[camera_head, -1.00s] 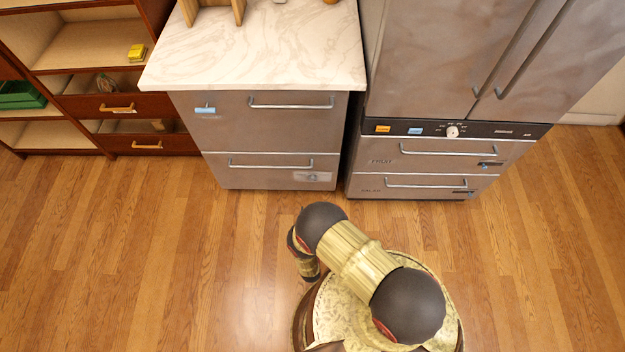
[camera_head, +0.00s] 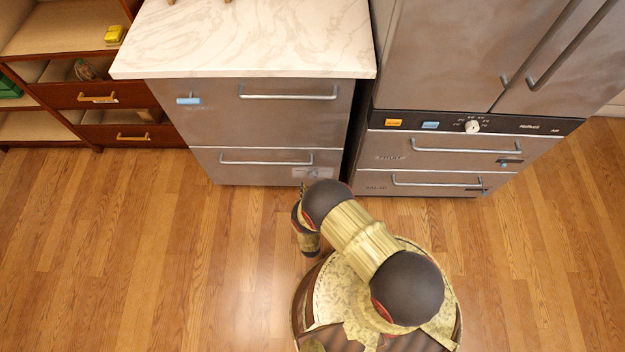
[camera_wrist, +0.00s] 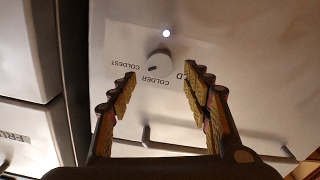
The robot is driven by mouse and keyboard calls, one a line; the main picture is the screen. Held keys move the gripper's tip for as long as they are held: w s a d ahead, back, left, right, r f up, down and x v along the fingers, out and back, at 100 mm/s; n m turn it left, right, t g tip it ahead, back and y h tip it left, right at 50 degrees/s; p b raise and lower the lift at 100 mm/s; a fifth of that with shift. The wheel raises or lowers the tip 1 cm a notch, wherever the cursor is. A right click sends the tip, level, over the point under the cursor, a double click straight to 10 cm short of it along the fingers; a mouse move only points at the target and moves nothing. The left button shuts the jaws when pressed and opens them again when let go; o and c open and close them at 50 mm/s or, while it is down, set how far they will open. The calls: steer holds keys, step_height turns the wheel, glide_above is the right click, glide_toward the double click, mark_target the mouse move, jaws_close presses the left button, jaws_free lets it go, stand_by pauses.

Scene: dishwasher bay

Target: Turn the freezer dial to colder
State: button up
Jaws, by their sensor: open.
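The freezer dial (camera_wrist: 159,62) is a round white knob on a pale front in the wrist view. COLDEST and COLDER are printed around it, with another word partly hidden by a finger. A dark mark on the knob points to the lower left, roughly between COLDEST and COLDER. My gripper (camera_wrist: 160,78) is open, its stepped fingers on either side of and below the knob; I see no contact. In the head view the dial's plate (camera_head: 318,172) is at the right of the lower drawer front (camera_head: 260,170), and my gripper (camera_head: 304,188) is small and partly hidden beside it.
A bar handle (camera_wrist: 200,150) crosses the wrist view below my fingers. The neighbouring fridge (camera_head: 430,60) has its own white knob (camera_head: 472,126) and a FRUIT drawer (camera_head: 392,155). A marble counter (camera_head: 250,35) tops the unit. The wooden floor (camera_head: 150,270) is clear.

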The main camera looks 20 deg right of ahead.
mark_target(312, 177)
steer(key=shift+b+x, duration=0.5)
steer(key=shift+x, duration=1.7)
steer(key=c, duration=1.1)
steer(key=shift+c, duration=0.3)
